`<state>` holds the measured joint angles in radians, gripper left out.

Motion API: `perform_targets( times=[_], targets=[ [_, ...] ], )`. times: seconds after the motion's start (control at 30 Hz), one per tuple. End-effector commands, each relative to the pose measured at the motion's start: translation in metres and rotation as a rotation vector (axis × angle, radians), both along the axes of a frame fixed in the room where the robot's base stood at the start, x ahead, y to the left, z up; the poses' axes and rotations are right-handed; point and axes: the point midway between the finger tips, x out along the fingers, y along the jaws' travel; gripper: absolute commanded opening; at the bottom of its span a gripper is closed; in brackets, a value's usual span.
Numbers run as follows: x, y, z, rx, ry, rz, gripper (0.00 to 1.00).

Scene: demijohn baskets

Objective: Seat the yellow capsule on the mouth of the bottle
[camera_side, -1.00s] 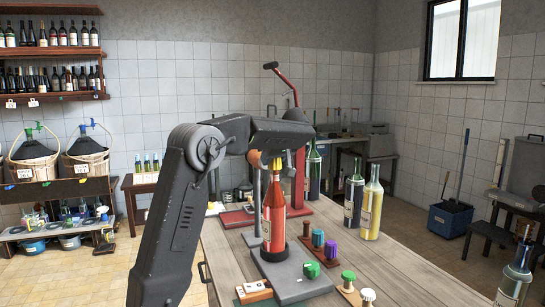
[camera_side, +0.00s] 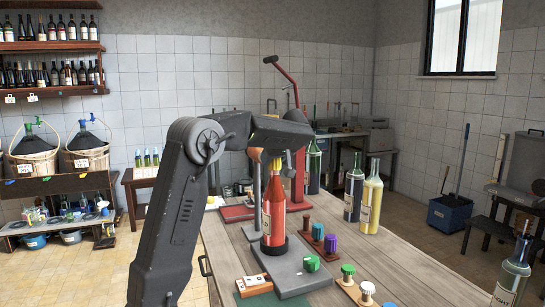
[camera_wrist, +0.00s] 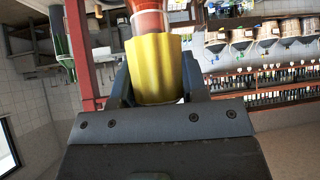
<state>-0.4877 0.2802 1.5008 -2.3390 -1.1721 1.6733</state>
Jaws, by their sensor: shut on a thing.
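The yellow capsule (camera_side: 277,163) is between the jaws of my gripper (camera_side: 276,153), which is shut on it. The bottle (camera_side: 273,218), filled with red liquid, stands upright on a grey stand (camera_side: 292,274) directly below the capsule. In the wrist view the capsule (camera_wrist: 157,68) sits between the two fingers, lined up with the bottle neck (camera_wrist: 148,20) beyond it. Its far end meets or overlaps the neck. The bottle's mouth is hidden by the capsule, so I cannot tell how far it is on.
A red lever stand (camera_side: 298,180) rises behind the bottle. A dark bottle (camera_side: 353,196) and a yellow bottle (camera_side: 371,205) stand to the right. Coloured stoppers, including a purple one (camera_side: 330,243) and a green one (camera_side: 312,263), stand close by.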

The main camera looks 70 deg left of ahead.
Motion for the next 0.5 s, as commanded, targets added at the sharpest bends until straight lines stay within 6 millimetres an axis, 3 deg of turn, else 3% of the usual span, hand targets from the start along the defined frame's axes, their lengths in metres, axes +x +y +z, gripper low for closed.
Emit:
perform_targets(
  times=[0.37,0.4,0.5],
  targets=[
    [0.0001,0.0001,-0.0026,0.0,-0.001,0.001,0.18],
    [0.0001,0.0001,-0.0026,0.0,-0.001,0.001,0.41],
    [0.0001,0.0001,-0.0026,0.0,-0.001,0.001,0.5]
  ],
)
